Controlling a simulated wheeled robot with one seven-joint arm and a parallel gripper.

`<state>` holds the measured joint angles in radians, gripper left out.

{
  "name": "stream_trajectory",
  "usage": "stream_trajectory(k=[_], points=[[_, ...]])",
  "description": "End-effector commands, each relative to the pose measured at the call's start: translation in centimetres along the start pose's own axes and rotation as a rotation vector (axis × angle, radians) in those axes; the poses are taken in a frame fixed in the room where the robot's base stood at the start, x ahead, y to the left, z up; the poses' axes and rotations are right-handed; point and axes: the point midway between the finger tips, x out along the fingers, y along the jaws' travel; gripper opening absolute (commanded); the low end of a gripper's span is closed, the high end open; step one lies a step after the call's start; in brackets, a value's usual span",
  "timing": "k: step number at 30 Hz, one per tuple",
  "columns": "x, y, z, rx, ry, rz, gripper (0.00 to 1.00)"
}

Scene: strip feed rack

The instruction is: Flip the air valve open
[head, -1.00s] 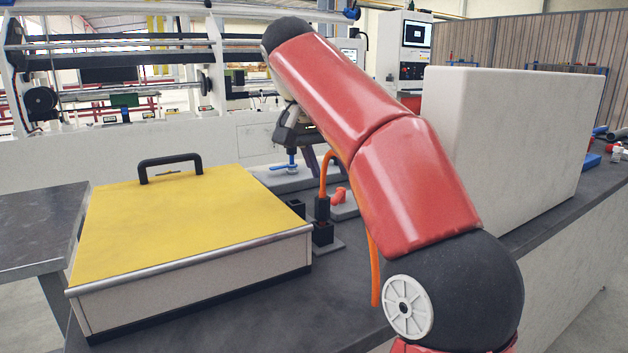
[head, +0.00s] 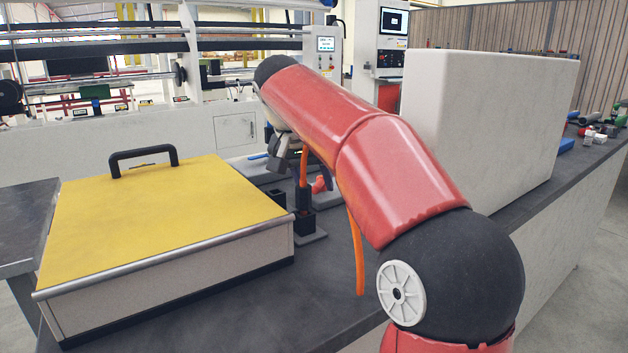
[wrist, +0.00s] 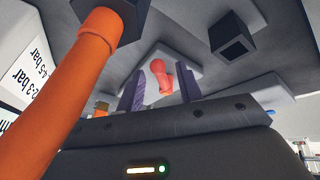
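A red, bent lever-like part (head: 319,185) stands on a light plate behind the black hose fitting; it also shows in the wrist view (wrist: 161,78). A blue lever (head: 257,156) lies farther back on another plate, partly hidden by my arm. I cannot tell which of the two is the air valve. In the wrist view my gripper (wrist: 160,88) is open, its two purple fingers apart, with the red part seen between and beyond them. Contact is not visible. In the head view my arm hides most of the gripper.
An orange hose (wrist: 65,100) crosses close in front of the wrist camera. A black square socket (wrist: 232,42) is nearby. A yellow-lidded box (head: 160,215) with a black handle stands left, and a large white block (head: 490,120) right. Dark bench is clear in front.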

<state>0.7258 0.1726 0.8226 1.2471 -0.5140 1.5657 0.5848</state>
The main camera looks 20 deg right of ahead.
Motion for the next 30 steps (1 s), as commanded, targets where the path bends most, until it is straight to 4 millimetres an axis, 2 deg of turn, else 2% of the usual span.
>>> stream_trajectory(k=[3, 11, 22, 30], points=[[0.0, 0.0, 0.0, 0.000, 0.000, 0.000, 0.35], [0.0, 0.0, 0.0, 0.000, 0.000, 0.000, 0.01], [0.0, 0.2, 0.1, -0.032, 0.007, -0.013, 0.00], [0.2, 1.1, 0.2, -0.176, 0.041, -0.072, 0.00]])
